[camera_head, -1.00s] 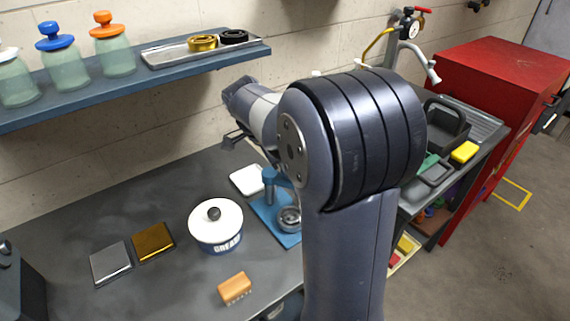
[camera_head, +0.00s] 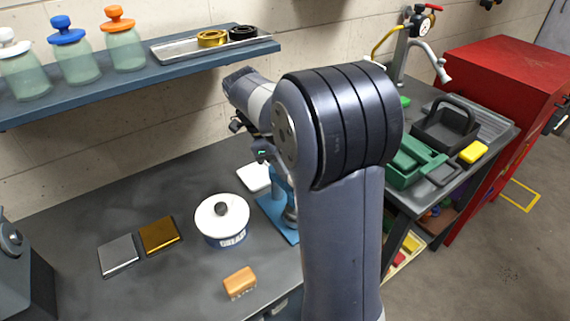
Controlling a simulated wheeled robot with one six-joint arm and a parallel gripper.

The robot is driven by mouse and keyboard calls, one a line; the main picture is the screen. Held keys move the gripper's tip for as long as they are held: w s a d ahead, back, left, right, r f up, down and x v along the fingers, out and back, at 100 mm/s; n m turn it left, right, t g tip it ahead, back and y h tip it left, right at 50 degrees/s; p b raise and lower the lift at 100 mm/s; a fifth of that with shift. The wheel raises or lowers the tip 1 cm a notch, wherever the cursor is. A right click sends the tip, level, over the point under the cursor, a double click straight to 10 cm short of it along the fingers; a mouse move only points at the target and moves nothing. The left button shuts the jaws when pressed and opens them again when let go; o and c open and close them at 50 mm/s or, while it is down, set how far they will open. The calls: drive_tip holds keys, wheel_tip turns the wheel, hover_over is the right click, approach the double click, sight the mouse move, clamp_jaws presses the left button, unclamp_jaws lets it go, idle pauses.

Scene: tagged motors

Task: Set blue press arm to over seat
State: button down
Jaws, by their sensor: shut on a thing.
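The blue press (camera_head: 274,205) stands on the bench, partly behind my arm. Its blue base plate and upright post show, and the round metal seat (camera_head: 291,216) is mostly hidden by my arm link. My gripper (camera_head: 265,157) is above the press, close to the top of the post. It is shut on the blue press arm, but the grip itself is small and largely hidden. The exact angle of the press arm over the base cannot be told.
A white grease pot (camera_head: 221,224) stands left of the press, with an orange block (camera_head: 240,283) in front. A white pad (camera_head: 253,178) lies behind the press. A shelf (camera_head: 150,72) with jars hangs above. Green trays (camera_head: 415,163) are on the right.

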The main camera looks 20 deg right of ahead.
idle(0.3)
drive_tip(key=c, duration=1.2)
unclamp_jaws()
drive_tip(key=shift+a+r, duration=0.1)
drive_tip(key=v, duration=1)
drive_tip(key=shift+r+p, duration=0.3)
drive_tip(key=shift+f, duration=0.15)
drive_tip(key=x, duration=1)
drive_tip(key=shift+f+b, duration=0.3)
drive_tip(key=shift+f, duration=0.05)
